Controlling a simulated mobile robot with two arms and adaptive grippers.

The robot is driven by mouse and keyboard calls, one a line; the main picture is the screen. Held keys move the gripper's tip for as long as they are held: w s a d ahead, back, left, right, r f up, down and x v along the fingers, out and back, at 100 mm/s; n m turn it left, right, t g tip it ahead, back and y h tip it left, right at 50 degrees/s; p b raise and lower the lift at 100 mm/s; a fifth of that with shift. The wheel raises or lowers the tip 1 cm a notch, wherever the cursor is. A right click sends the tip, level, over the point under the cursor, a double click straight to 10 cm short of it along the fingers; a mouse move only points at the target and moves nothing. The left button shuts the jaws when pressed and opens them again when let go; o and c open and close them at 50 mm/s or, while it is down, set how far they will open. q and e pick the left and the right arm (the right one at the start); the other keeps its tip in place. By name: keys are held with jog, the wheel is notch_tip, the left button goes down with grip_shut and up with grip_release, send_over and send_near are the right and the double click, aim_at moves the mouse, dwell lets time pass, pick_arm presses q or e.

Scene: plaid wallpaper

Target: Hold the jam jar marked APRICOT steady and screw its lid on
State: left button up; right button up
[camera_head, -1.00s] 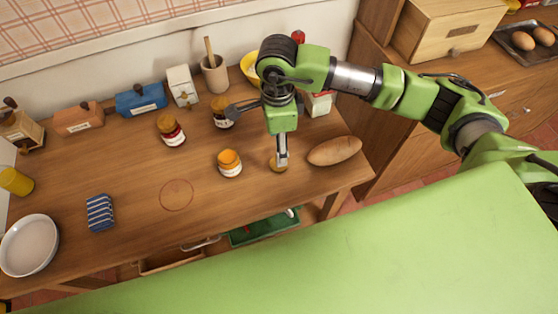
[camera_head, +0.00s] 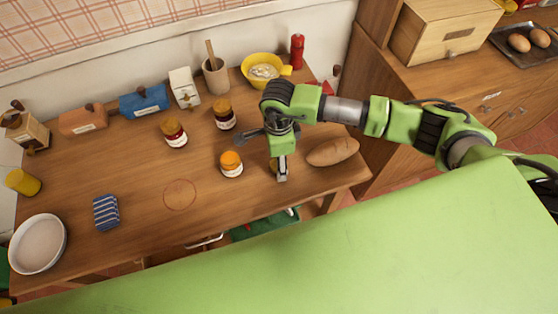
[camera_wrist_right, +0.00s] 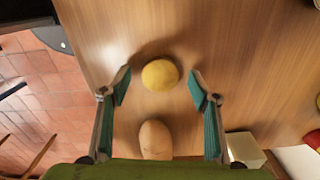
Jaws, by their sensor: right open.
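A small jar with an orange top (camera_head: 231,164) and a pale label stands upright on the wooden table; its lettering is too small to read. A small round yellowish lid (camera_wrist_right: 160,75) lies flat on the table. In the head view the lid (camera_head: 273,166) is mostly hidden by my right gripper (camera_head: 281,172). In the right wrist view my right gripper (camera_wrist_right: 160,72) is open, its fingers on either side of the lid with gaps between. My left gripper is not in view.
A red jar (camera_head: 174,132) and a dark jar (camera_head: 223,113) stand behind. A bread loaf (camera_head: 332,151) lies right of the gripper. A striped cloth block (camera_head: 106,212) and a white bowl (camera_head: 38,244) are left. A round mark (camera_head: 180,194) lies on clear table.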

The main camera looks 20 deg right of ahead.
jog(key=shift+f, duration=0.2)
jog(key=c, duration=0.8)
jog(key=shift+o, duration=0.2)
jog(key=shift+r, duration=0.1)
jog(key=shift+w+r, duration=0.1)
jog(key=shift+r, duration=0.4)
jog(key=s+a+r+b, duration=0.1)
jog(key=s+r+b, duration=0.4)
jog(key=s+r, duration=0.7)
jog(key=shift+s+a, duration=0.4)
jog(key=shift+s, duration=0.6)
